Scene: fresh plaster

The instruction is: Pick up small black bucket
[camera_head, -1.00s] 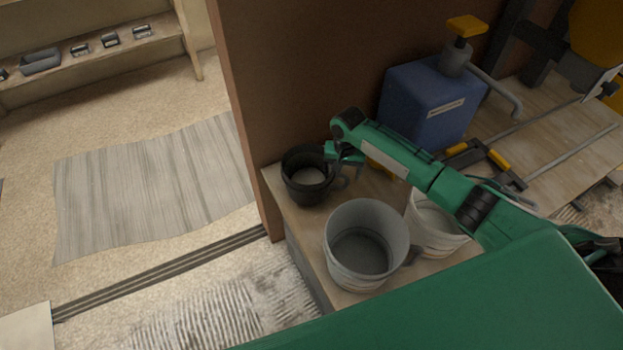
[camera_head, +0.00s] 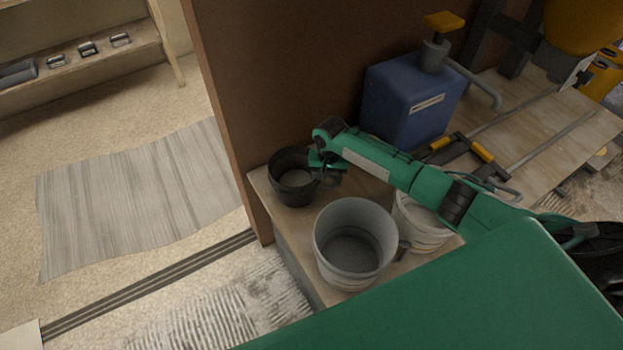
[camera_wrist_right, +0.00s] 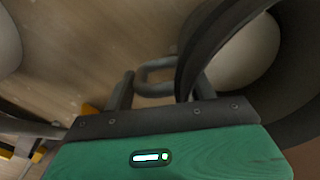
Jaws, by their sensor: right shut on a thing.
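The small black bucket (camera_head: 291,190) stands at the far left corner of the wooden bench, against the brown panel. In the right wrist view the bucket's dark wall (camera_wrist_right: 222,45) curves up at the right, and a grey loop handle (camera_wrist_right: 155,78) shows beyond the fingers. The right gripper (camera_wrist_right: 155,92) is shut on the bucket in that view; the exact contact is partly hidden. My left gripper is not in view.
A larger grey bucket (camera_head: 330,262) and a white bucket (camera_head: 424,232) stand nearer on the bench (camera_head: 283,228), under and beside my arm. A blue canister (camera_head: 405,105) stands behind the arm. Clamps with yellow parts (camera_head: 470,150) lie to the right.

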